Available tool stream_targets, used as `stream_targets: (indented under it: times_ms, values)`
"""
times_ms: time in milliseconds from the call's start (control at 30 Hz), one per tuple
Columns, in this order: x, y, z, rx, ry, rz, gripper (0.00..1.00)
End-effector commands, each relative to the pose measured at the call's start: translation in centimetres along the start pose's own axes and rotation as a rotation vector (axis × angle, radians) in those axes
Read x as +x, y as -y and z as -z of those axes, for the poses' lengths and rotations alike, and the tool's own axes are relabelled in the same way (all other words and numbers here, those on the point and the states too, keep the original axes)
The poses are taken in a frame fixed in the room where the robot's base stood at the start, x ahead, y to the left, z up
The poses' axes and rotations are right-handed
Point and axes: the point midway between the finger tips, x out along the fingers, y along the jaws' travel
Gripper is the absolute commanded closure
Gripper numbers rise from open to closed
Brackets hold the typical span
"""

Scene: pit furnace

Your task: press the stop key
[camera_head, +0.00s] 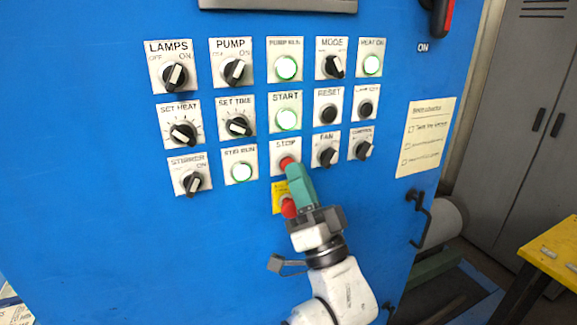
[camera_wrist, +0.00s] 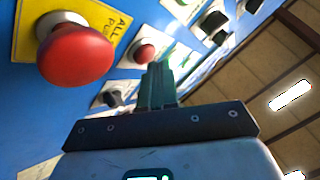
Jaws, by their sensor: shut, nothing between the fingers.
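The red stop key (camera_head: 286,161) sits on a white plate labelled STOP, in the third row of the blue panel. In the wrist view a small red button, the stop key (camera_wrist: 145,53), shows just left of the fingertips. My gripper (camera_head: 292,170) is shut and empty, its green fingers pointing at the panel. In the head view the fingertips overlap the lower edge of the stop key; I cannot tell whether they touch it. The fingers also show in the wrist view (camera_wrist: 159,75).
A large red mushroom button (camera_head: 288,208) on a yellow plate lies below the stop key, partly hidden by my gripper; it looms large in the wrist view (camera_wrist: 75,54). The lit start button (camera_head: 287,117) is above. The stir run lamp (camera_head: 241,172) and fan knob (camera_head: 327,156) flank the key.

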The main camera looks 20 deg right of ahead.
Motion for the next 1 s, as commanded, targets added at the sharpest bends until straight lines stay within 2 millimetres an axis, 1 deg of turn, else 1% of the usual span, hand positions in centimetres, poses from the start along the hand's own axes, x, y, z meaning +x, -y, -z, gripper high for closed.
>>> stream_targets:
  times_ms: [1000]
  values:
    - [0.51, -0.37, -0.42, 0.000, 0.001, 0.000, 1.00]
